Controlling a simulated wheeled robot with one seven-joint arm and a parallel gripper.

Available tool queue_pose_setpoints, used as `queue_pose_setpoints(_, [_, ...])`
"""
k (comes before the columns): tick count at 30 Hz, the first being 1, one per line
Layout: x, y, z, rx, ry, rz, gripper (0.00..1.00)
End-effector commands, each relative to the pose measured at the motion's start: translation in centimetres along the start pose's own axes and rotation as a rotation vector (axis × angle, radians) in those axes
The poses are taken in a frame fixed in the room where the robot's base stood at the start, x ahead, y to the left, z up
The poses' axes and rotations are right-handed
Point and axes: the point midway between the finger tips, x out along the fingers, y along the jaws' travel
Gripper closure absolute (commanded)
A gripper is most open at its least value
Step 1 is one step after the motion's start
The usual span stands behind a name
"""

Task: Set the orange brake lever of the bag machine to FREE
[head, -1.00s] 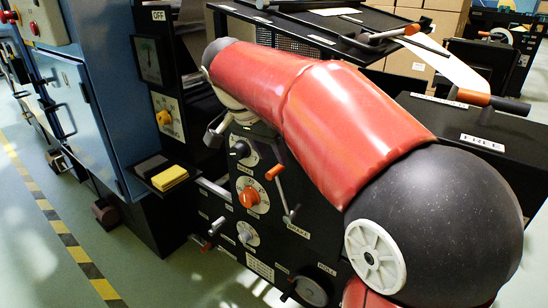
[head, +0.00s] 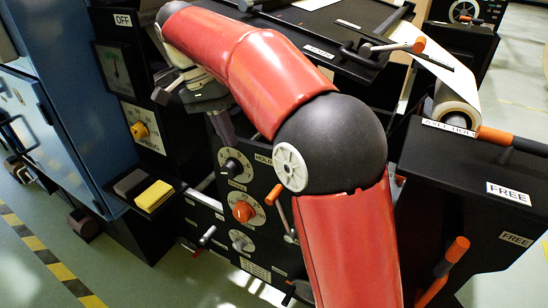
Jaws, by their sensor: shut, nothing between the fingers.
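An orange-tipped lever (head: 274,194) stands on the black front panel (head: 208,215), leaning up and left from its pivot. A HOLD label (head: 263,158) sits above it. The BRAKE plate seen near this lever earlier is now behind my arm. Another orange-handled lever (head: 450,256) stands on the lower right, close to a FREE label (head: 515,239); I cannot tell what it works. My gripper (head: 226,127) is below my bent forearm, above and left of the HOLD label. Its fingers look shut and empty, are partly hidden, and are apart from both levers.
Orange dial (head: 243,212) and other knobs crowd the panel. A yellow block (head: 154,196) lies on a small shelf at left. A horizontal orange handle (head: 496,136) and another FREE label (head: 509,194) are on the right box. Open floor lies left, beside striped tape.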

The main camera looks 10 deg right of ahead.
Motion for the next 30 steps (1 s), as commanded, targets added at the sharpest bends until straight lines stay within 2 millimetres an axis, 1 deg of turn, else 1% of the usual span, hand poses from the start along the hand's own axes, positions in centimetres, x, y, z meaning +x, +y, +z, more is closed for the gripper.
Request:
queue_pose_setpoints(2, [-0.1, -0.3, 0.5, -0.01, -0.004, 0.009, 1.0])
queue_pose_setpoints(4, [0.4, -0.3, 0.5, -0.011, -0.006, 0.012, 1.0])
queue_pose_setpoints(8, [2.4, -0.2, 0.5, -0.009, -0.006, 0.012, 1.0])
queue_pose_setpoints(15, [7.6, -0.1, 0.5, -0.009, -0.006, 0.013, 1.0])
queue_pose_setpoints(19, [10.2, -0.1, 0.6, -0.009, -0.006, 0.013, 1.0])
queue_pose_setpoints(21, [10.3, 1.1, 0.5, -0.006, -0.004, 0.008, 1.0])
queue_pose_setpoints(24, [10.8, 2.4, 0.5, -0.007, -0.004, 0.009, 1.0])
queue_pose_setpoints(30, [11.3, 3.5, 0.5, -0.009, -0.004, 0.009, 1.0])
